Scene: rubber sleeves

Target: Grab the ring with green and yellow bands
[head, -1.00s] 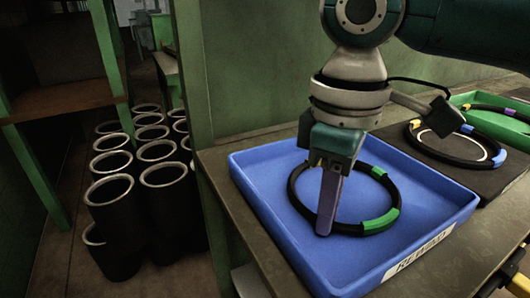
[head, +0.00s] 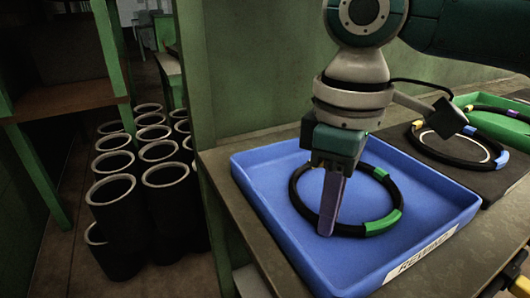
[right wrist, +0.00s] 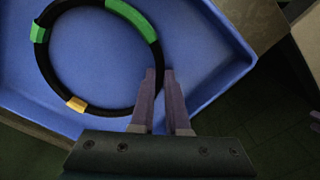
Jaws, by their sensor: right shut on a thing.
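The black ring (head: 383,223) with green bands lies in the blue tray (head: 262,160). The right wrist view shows it (right wrist: 46,70) with two green bands and a yellow band (right wrist: 76,103). My right gripper (head: 328,232) points down into the tray at the ring's near left side. Its purple fingers (right wrist: 160,76) are shut on the ring's black rim, away from the yellow band. The fingers hide a part of the rim.
A black board (head: 486,180) right of the tray bears another ring (head: 440,157) with yellow and blue bands. Behind it, a green tray (head: 515,131) holds a further banded ring. Several black sleeves (head: 112,190) stand left of the table. A green wall is behind the tray.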

